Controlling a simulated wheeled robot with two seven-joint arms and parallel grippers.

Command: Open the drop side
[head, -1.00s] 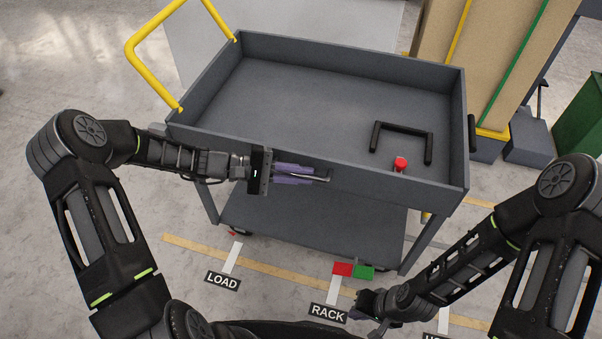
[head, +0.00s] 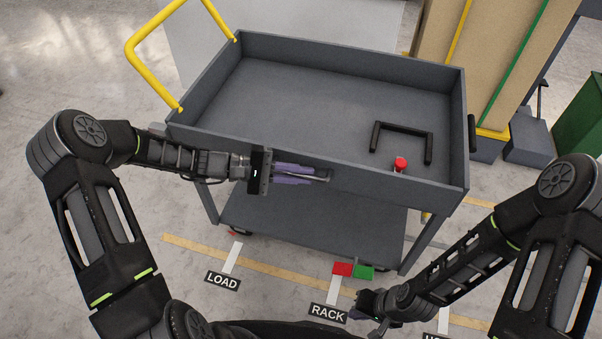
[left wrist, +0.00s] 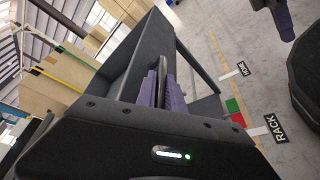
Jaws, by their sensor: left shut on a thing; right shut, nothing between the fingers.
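The grey cart (head: 300,52) has a raised rim on all sides. Its near side wall (head: 390,186), the drop side, stands upright. My left gripper (head: 311,175), with purple fingers, is shut on a slim handle (head: 326,179) at that wall. In the left wrist view the fingers (left wrist: 163,88) close around a dark bar, whose far end is hard to make out. My right gripper (head: 360,306) is shut and empty, low over the floor, apart from the cart.
A yellow push handle (head: 130,50) rises at the cart's left. A lower shelf (head: 310,230) lies underneath. Floor labels LOAD (head: 222,280) and RACK (head: 328,313) and red and green patches (head: 353,270) are in front. Brown panels (head: 480,60) and a green bin (head: 580,120) stand right.

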